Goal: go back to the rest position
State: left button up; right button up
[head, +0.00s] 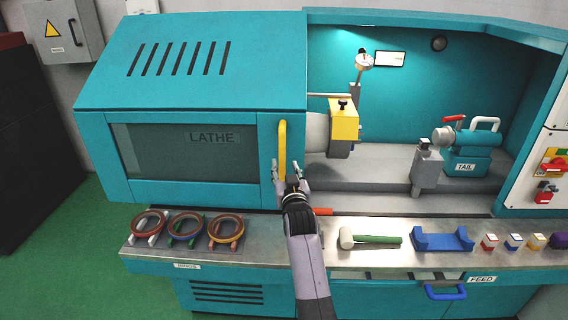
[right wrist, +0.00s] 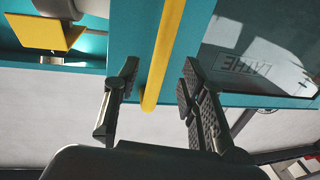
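My right gripper (head: 290,176) is in front of the lathe, at the lower end of the yellow door handle (head: 282,148). In the right wrist view the right gripper (right wrist: 158,108) is open, with its two dark fingers well apart. The yellow handle (right wrist: 166,45) shows between and beyond the fingers, with a gap on both sides and no visible contact. The teal lathe door (head: 190,150) with a dark window covers the left part of the machine; the right part stands open. My left gripper is in neither view.
The metal shelf (head: 265,253) in front carries several rings on stands (head: 185,228), a green-handled mallet (head: 372,239), a blue cradle (head: 442,240) and several small coloured pieces. The yellow tool block (head: 343,125) and tailstock (head: 470,150) are inside the lathe. Green floor is free at left.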

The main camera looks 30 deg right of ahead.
jog(key=shift+s+a, duration=0.2)
jog(key=shift+s, duration=0.45)
